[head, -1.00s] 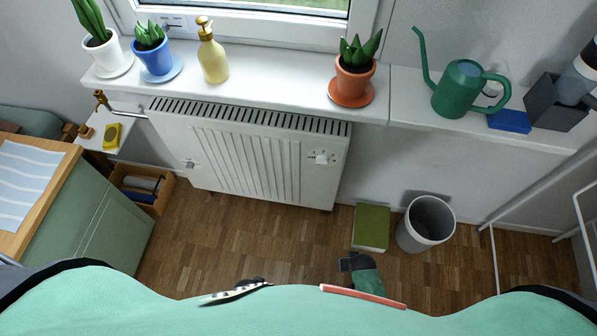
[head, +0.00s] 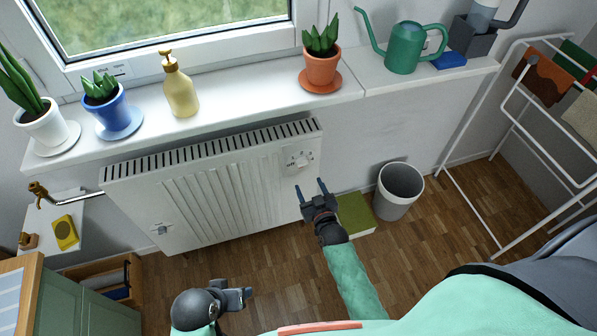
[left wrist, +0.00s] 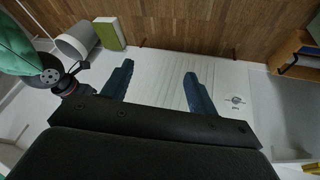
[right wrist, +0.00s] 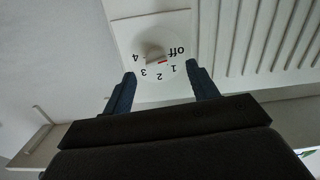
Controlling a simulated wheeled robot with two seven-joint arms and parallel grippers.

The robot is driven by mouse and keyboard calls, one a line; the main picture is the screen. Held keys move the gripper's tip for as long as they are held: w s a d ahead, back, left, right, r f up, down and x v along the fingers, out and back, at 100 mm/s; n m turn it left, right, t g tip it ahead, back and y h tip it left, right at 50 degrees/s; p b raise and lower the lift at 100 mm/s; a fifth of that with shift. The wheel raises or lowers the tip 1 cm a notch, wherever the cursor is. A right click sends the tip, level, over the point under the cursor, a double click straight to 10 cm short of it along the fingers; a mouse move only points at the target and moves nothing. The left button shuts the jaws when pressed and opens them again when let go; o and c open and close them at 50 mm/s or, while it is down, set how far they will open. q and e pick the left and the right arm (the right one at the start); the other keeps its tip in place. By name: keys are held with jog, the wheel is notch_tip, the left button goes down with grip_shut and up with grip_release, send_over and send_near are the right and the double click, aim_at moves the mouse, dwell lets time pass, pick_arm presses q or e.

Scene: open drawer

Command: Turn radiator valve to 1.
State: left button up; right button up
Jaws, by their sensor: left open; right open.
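The white radiator (head: 205,195) hangs below the sill. Its valve dial (head: 300,160) is at its upper right, with a small knob. In the right wrist view the dial (right wrist: 150,36) shows upside-down marks: off, 1, 2, 3, 4. A red mark on the knob (right wrist: 156,58) points toward the off and 1 side; I cannot tell exactly which. My right gripper (head: 316,184) is open just below the dial, fingers toward it, apart from the knob; it also shows in the right wrist view (right wrist: 163,78). My left gripper (head: 245,297) is open and empty, low in front of the radiator.
A second, smaller control (head: 160,230) is at the radiator's lower left. The sill (head: 225,95) above holds potted plants, a soap bottle (head: 179,88) and a watering can (head: 405,50). A bin (head: 399,190) and a green box (head: 356,213) stand on the floor at right.

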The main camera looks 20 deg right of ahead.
aim_at(304, 166)
jog(key=shift+n+t, duration=0.4)
jog(key=w, duration=0.4)
jog(key=w+r+p, duration=0.1)
jog(key=w, duration=0.1)
jog(key=shift+d+r, duration=0.1)
jog(key=shift+d, duration=0.15)
pick_arm(q)
jog(key=shift+s+a+r+g+y, duration=0.3)
jog(key=shift+s+a+r+g, duration=0.2)
jog(key=shift+s+a, duration=0.3)
pick_arm(e)
jog(key=shift+w, duration=0.95)
jog(key=shift+c, duration=0.5)
jog(key=c, duration=0.9)
pick_arm(q)
jog(key=shift+r, duration=0.1)
